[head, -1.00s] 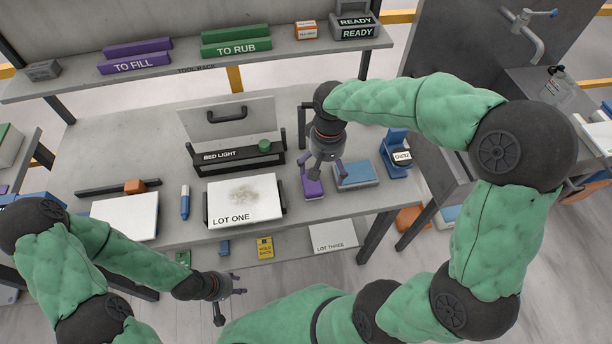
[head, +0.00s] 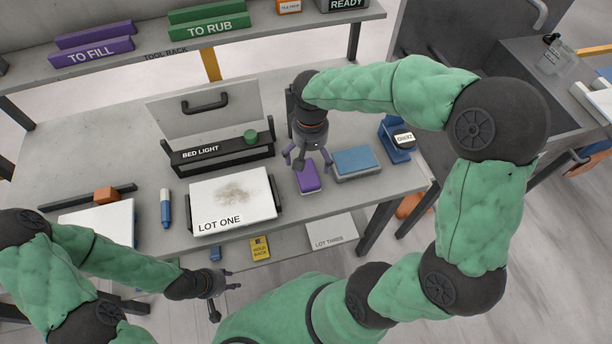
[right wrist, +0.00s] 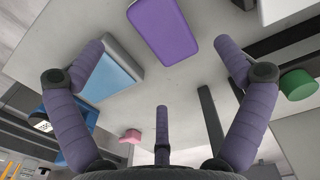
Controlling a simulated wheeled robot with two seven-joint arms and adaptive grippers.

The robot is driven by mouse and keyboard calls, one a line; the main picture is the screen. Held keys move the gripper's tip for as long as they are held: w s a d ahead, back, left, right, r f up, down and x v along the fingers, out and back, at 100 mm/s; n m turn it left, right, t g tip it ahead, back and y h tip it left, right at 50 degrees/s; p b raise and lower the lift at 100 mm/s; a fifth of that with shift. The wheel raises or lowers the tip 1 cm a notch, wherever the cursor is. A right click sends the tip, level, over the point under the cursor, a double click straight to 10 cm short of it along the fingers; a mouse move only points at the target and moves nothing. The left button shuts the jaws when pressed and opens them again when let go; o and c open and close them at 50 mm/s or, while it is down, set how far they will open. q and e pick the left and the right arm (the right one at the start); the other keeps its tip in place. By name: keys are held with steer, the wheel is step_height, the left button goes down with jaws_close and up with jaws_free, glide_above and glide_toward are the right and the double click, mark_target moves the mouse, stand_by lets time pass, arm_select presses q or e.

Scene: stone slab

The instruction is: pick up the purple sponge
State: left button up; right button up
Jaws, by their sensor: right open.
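The purple sponge (head: 308,178) lies flat on the stone slab, between the LOT ONE board and a blue sponge. It also shows at the top of the right wrist view (right wrist: 164,26). My right gripper (head: 309,161) is open and empty, just over the far end of the purple sponge. In the right wrist view the purple sponge is beyond its spread fingers, apart from them. My left gripper (head: 222,290) hangs in front of the bench at the lower left, with its fingers spread and empty.
The blue sponge (head: 356,163) lies close to the right of the purple one. A blue DEMO stand (head: 396,140) is beyond it. The BED LIGHT bar (head: 222,152) with a green knob and the LOT ONE board (head: 233,201) are to the left.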

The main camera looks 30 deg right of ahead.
mark_target(311, 172)
step_height(311, 172, down, 4)
steer(key=shift+b, duration=0.55)
steer(key=f, duration=0.1)
steer(key=f+b, duration=0.1)
steer(key=f, duration=0.1)
steer(key=f+b, duration=0.1)
steer(key=f, duration=0.1)
steer(key=shift+d, duration=0.3)
steer(key=shift+r, duration=0.1)
steer(key=shift+c, duration=0.3)
steer(key=c, duration=0.8)
